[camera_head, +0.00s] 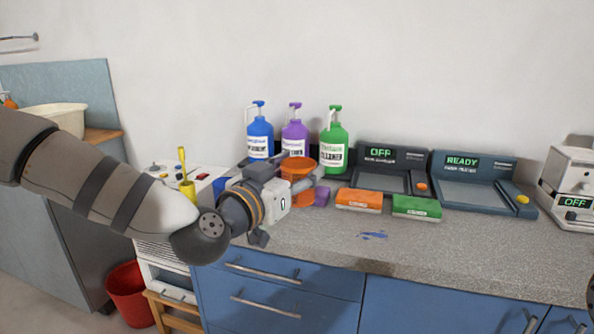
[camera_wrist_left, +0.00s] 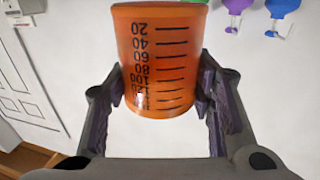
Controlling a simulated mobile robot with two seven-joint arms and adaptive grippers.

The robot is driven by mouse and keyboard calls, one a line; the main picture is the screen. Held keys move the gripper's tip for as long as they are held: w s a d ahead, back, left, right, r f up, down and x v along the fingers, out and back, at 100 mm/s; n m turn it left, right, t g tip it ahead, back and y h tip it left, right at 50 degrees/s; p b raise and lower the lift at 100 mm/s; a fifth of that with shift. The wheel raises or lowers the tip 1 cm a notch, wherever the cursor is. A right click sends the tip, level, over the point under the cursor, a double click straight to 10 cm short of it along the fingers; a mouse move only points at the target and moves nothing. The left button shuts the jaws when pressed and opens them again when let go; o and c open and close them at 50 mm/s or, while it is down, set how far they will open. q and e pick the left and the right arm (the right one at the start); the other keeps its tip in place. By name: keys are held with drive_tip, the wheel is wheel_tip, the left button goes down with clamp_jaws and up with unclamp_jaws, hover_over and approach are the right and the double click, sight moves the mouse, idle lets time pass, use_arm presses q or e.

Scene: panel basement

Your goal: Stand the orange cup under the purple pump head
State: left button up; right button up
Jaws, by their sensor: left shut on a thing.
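My left gripper (camera_head: 301,181) is shut on the orange cup (camera_head: 298,164), with a finger on each side of it. The cup, with dark measuring marks, fills the middle of the left wrist view (camera_wrist_left: 160,60). In the head view it appears in front of the purple pump bottle (camera_head: 294,132) and hides its lower part. The purple pump head (camera_head: 295,106) is higher than the cup in the picture. A purple pump part also shows at the top of the left wrist view (camera_wrist_left: 236,6). I cannot tell whether the cup touches the counter.
A blue pump bottle (camera_head: 259,136) and a green one (camera_head: 334,146) flank the purple bottle. Right of the cup are a small purple object (camera_head: 322,196), an orange box (camera_head: 358,200) and a green box (camera_head: 416,207). Two dark devices stand behind. The front counter (camera_head: 450,245) is mostly clear.

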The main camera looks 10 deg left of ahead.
idle(0.3)
use_arm(q)
drive_tip(key=s+a+f+n+y, duration=0.35)
drive_tip(key=s+f+y, duration=0.2)
drive_tip(key=s, duration=0.35)
drive_tip(key=w+d+r+m+h, duration=0.1)
drive_tip(key=w+r, duration=0.1)
drive_tip(key=w, duration=0.1)
drive_tip(key=w+d+r+m+h, duration=0.1)
drive_tip(key=w+h, duration=0.1)
drive_tip(key=w, duration=0.1)
drive_tip(key=w+d+r+m+h, duration=0.1)
drive_tip(key=w+r+h, duration=0.1)
drive_tip(key=w, duration=0.1)
drive_tip(key=shift+d+r+m+h, duration=0.25)
drive_tip(key=shift+r, duration=0.05)
drive_tip(key=shift+f, duration=0.1)
